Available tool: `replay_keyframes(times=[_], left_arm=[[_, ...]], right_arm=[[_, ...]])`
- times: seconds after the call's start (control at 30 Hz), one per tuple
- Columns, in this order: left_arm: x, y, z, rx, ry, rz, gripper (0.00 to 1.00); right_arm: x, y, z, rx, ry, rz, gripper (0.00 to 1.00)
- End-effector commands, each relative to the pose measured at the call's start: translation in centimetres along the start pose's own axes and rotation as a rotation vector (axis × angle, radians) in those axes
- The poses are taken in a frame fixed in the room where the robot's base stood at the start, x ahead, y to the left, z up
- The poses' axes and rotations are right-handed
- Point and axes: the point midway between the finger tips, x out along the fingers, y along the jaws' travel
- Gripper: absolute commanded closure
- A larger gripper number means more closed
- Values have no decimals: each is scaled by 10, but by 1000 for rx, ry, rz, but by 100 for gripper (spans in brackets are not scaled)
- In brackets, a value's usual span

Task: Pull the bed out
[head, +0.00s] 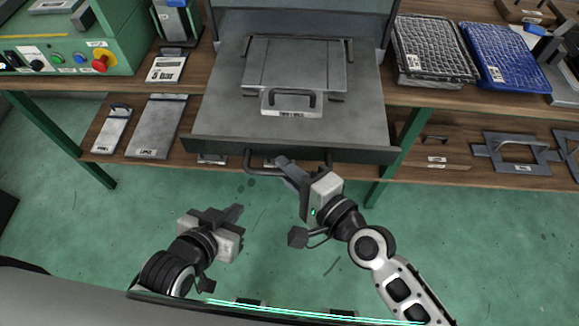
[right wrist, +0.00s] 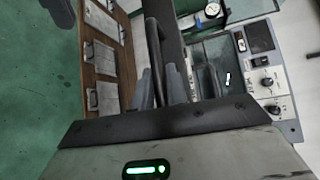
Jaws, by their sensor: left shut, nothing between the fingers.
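The bed (head: 215,120) is a flat grey slab with a dark front panel, sticking out of the grey machine over the bench edge. A dark bar handle (head: 262,170) is on its front. My right gripper (head: 283,163) is at the middle of this handle. In the right wrist view the handle (right wrist: 153,45) runs between the two fingers (right wrist: 160,88), which look closed on it; the finger ends are partly hidden. My left gripper (head: 236,212) is shut and empty, over the floor at lower left, away from the bed.
A grey plate with its own handle (head: 290,100) lies on the bed. A green control box (head: 75,45) stands at left. A grey tray (head: 432,50) and a blue tray (head: 505,55) lie at right. Plates (head: 158,127) rest on the lower shelf. The floor before the bench is clear.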

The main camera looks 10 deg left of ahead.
Motion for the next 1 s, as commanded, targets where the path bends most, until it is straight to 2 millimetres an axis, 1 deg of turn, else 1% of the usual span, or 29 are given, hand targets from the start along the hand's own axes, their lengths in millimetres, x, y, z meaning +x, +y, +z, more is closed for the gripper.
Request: replay_keyframes(times=[0.03,0.07,0.5,0.63,0.77,1.0], left_arm=[[0,0,0,0,0,0,100],[0,0,0,0,0,0,100],[0,0,0,0,1,0,100],[0,0,0,-1,1,0,100],[1,0,1,-2,2,0,100],[6,0,5,-13,12,5,100]], right_arm=[[0,0,0,0,0,1,71],[0,0,0,0,0,1,66],[0,0,0,1,0,0,66],[-7,1,0,0,1,1,66],[-26,2,0,-1,0,3,66],[-84,4,1,-2,-4,6,66]])
